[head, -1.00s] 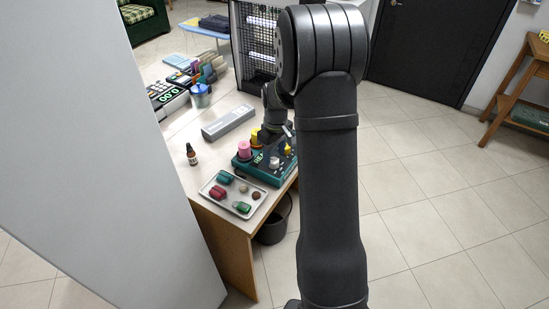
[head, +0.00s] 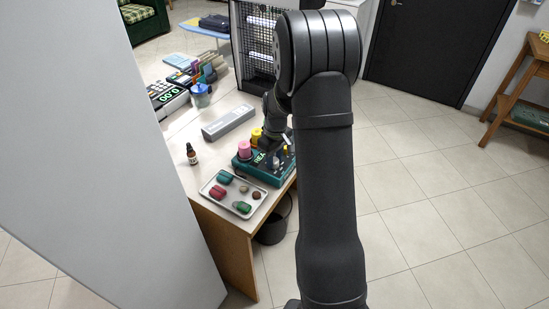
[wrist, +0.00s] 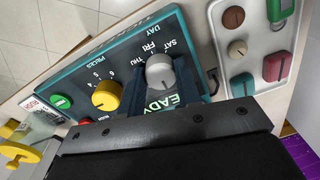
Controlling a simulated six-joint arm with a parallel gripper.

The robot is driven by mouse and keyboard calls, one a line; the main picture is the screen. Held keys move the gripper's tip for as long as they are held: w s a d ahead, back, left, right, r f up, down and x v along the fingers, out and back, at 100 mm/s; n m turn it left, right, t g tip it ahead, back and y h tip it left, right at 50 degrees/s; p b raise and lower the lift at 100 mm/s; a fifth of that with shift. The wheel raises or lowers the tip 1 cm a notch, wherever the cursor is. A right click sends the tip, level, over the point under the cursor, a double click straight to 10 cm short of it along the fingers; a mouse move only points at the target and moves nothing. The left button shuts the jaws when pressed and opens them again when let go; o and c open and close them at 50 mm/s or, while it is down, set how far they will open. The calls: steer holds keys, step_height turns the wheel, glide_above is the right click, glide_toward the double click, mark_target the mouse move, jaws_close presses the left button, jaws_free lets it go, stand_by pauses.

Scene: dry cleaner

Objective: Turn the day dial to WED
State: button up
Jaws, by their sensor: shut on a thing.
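The grey day dial (wrist: 158,67) sits on a teal control box (wrist: 129,53) in the wrist view. SAT, FRI and THU show around its far side; the other day marks are hidden by my gripper. My gripper (wrist: 161,82) is shut on the dial, one finger on each side. I cannot make out clearly which day the dial points to. In the head view the box (head: 262,174) stands near the desk's front right edge, and my gripper (head: 271,146) is down at it, mostly hiding the dial.
A yellow pieces dial (wrist: 105,96), a green button (wrist: 61,101) and a red button (wrist: 85,121) are beside the day dial. A tray (head: 228,208) with spools and buttons lies in front of the box. A brown bottle (head: 191,154) and a long grey box (head: 228,123) stand near.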

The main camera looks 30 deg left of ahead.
steer(key=shift+m, duration=0.3)
steer(key=m, duration=0.3)
steer(key=shift+m, duration=0.3)
steer(key=m, duration=0.4)
steer(key=shift+s+m, duration=0.1)
steer(key=shift+m, duration=0.2)
steer(key=m, duration=0.8)
steer(key=shift+a+m, duration=0.1)
steer(key=shift+m, duration=0.2)
steer(key=o, duration=1)
